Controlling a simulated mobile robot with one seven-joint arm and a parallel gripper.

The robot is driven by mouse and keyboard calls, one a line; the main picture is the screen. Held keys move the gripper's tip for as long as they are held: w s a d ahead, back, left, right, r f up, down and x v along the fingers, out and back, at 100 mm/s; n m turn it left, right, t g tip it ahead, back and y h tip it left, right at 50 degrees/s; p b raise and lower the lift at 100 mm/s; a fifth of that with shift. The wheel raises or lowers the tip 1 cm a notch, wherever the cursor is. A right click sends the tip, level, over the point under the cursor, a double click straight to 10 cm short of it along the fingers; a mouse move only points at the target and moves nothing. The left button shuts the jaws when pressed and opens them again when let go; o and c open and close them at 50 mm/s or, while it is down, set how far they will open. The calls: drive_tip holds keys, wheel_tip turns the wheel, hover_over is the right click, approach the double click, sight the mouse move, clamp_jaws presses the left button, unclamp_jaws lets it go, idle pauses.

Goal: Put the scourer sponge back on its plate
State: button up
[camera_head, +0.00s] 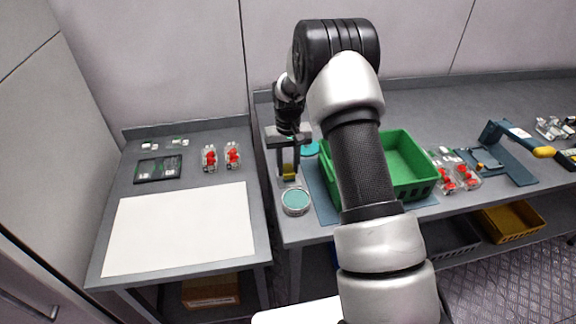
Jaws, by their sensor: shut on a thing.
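My gripper (288,160) points down over the left end of the right-hand bench. It is shut on a small yellow block, which looks like the scourer sponge (289,171); the fingers hide part of it. A round teal-topped dish with a pale rim (296,201) stands just in front of the gripper, near the bench's front edge. Another round teal piece (310,149) lies behind and to the right of the gripper, partly hidden. I cannot tell which of the two is the plate, or whether the sponge touches the bench.
A green crate (408,160) stands on a blue-grey mat right of the gripper, partly behind my arm. Clear punnets with red berries (221,157) and a white board (182,228) are on the left bench. A blue stand (510,150) is at right.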

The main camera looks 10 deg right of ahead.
drive_tip(key=shift+f, duration=0.2)
drive_tip(key=o, duration=1)
drive_tip(key=shift+r, duration=0.1)
drive_tip(key=shift+r, duration=0.1)
